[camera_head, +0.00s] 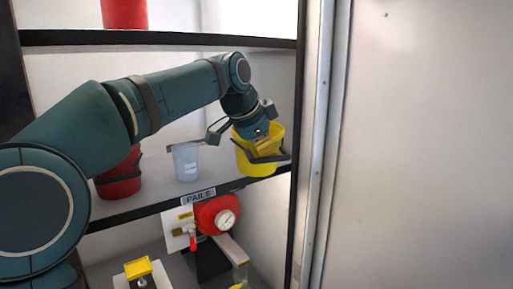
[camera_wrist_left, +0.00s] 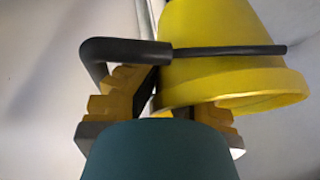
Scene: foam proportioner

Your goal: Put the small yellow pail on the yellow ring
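The small yellow pail (camera_head: 256,169) stands at the right end of the shelf marked PAILS. My left gripper (camera_head: 265,149) is at its upper part and hides some of its front and rim. In the left wrist view the pail (camera_wrist_left: 215,45) fills the upper right, with its rim low and a dark bar, seemingly its handle, across it. The yellow pads of my left gripper (camera_wrist_left: 172,100) stand well apart, with the rim edge overlapping the gap and the right finger. Contact cannot be told. I cannot make out the yellow ring. My right gripper is not in view.
A translucent pail (camera_head: 186,162) and a red pail (camera_head: 121,180) stand left on the same shelf (camera_head: 215,176). Below are a red gauge unit (camera_head: 216,215) and a small yellow square piece (camera_head: 138,268). A metal door post (camera_head: 318,150) rises close to the right.

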